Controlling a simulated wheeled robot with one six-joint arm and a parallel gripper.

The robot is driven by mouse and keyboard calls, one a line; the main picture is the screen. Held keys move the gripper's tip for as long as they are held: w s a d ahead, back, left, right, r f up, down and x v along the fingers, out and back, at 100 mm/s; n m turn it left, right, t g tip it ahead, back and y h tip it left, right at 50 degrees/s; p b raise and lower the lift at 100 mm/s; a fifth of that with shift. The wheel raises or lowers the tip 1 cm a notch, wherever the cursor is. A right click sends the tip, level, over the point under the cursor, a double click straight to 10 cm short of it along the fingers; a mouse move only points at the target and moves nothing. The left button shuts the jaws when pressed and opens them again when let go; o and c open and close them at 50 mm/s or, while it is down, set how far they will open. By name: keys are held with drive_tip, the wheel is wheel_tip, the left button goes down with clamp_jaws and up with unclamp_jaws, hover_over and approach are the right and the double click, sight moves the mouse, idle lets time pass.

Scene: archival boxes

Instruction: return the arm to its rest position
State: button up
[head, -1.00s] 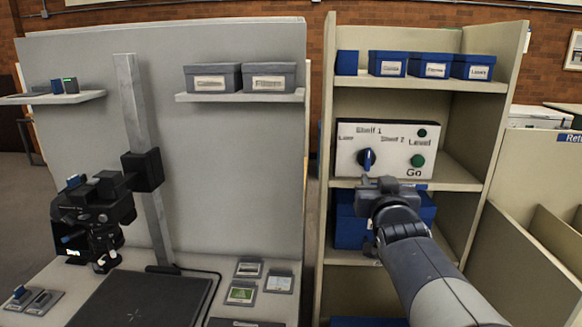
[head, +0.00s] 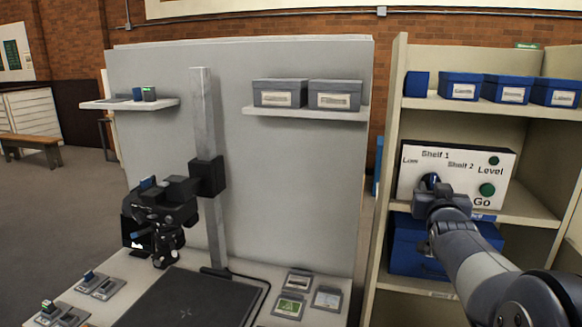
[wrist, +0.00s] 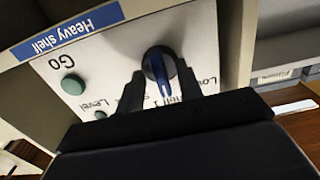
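My gripper (head: 441,190) is in front of the white control panel (head: 412,160), at its blue dial knob (head: 432,180). In the wrist view my gripper (wrist: 160,82) has its two dark fingers apart, one on each side of the knob's pointer (wrist: 165,88). The knob (wrist: 157,60) shows just beyond the fingertips. I cannot tell whether a finger touches it. My arm reaches in from the lower right in the head view and hides part of the panel's lower edge.
The panel stands in a beige shelf unit (head: 393,120) with blue boxes (head: 460,86) above and a larger blue box (head: 408,245) below. The panel has green buttons (head: 487,189). To the left is a table with a dark mat (head: 185,300) and a camera stand (head: 208,130).

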drive_tip(key=shift+s, duration=0.1)
drive_tip(key=s+a+n+p, duration=0.2)
drive_tip(key=s+n+p, duration=0.4)
drive_tip(key=n, duration=0.4)
drive_tip(key=shift+s, duration=0.3)
idle(2.4)
drive_tip(key=shift+r, duration=0.1)
